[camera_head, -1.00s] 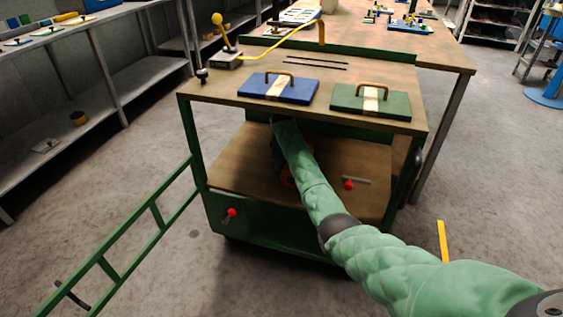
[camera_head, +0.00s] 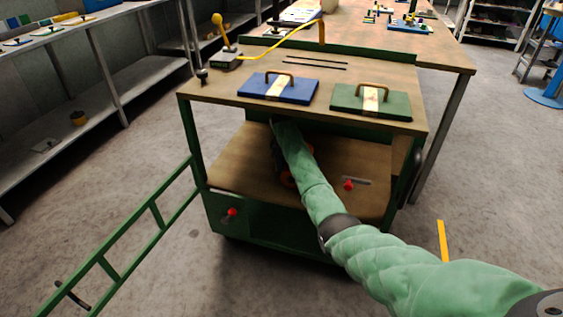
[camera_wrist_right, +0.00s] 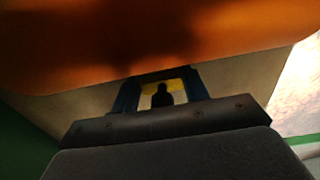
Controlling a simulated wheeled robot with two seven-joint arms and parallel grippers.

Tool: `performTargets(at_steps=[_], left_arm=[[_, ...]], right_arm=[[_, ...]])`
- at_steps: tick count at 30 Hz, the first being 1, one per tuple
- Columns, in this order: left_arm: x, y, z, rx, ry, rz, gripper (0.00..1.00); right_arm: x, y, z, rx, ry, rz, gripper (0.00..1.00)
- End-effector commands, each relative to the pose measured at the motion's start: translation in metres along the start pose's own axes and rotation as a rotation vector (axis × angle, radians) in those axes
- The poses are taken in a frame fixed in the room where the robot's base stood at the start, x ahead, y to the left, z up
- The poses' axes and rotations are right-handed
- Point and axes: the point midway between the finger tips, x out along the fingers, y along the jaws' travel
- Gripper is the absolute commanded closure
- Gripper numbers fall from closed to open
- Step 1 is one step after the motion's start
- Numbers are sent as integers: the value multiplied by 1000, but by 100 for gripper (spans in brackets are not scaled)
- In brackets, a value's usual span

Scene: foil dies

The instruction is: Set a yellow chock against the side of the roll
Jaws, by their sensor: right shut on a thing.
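My right arm reaches into the lower shelf of the green cart. A large smooth orange surface (camera_wrist_right: 120,45), seemingly the roll, fills the top of that view, close beyond the fingers. A bit of orange (camera_head: 288,179) shows beside my arm in the head view. Contact between chock and roll cannot be told. My left gripper is not in view.
The cart's upper deck (camera_head: 215,90) overhangs the lower shelf (camera_head: 235,170). Blue (camera_head: 300,92) and green (camera_head: 345,100) handled plates lie on the deck. A green ladder-like frame (camera_head: 155,215) extends left.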

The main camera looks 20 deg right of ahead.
Motion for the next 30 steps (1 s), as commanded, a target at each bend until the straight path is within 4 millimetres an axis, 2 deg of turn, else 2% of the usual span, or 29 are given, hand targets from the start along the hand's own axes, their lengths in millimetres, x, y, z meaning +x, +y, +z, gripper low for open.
performTargets(at_steps=[4, 5, 8, 20, 26, 30], left_arm=[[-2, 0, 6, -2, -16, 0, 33], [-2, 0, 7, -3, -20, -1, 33], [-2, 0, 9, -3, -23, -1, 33], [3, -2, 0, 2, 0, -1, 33], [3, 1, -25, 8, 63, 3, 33], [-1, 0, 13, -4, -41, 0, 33]], right_arm=[[0, 0, 0, 0, 0, 0, 87], [1, 0, 0, 0, 0, 0, 53], [1, 0, 0, 0, 0, 0, 34], [0, 0, 0, 0, 0, 0, 33], [-10, 1, 0, 0, 2, 3, 33], [-25, 0, 0, 0, 0, 2, 33]])
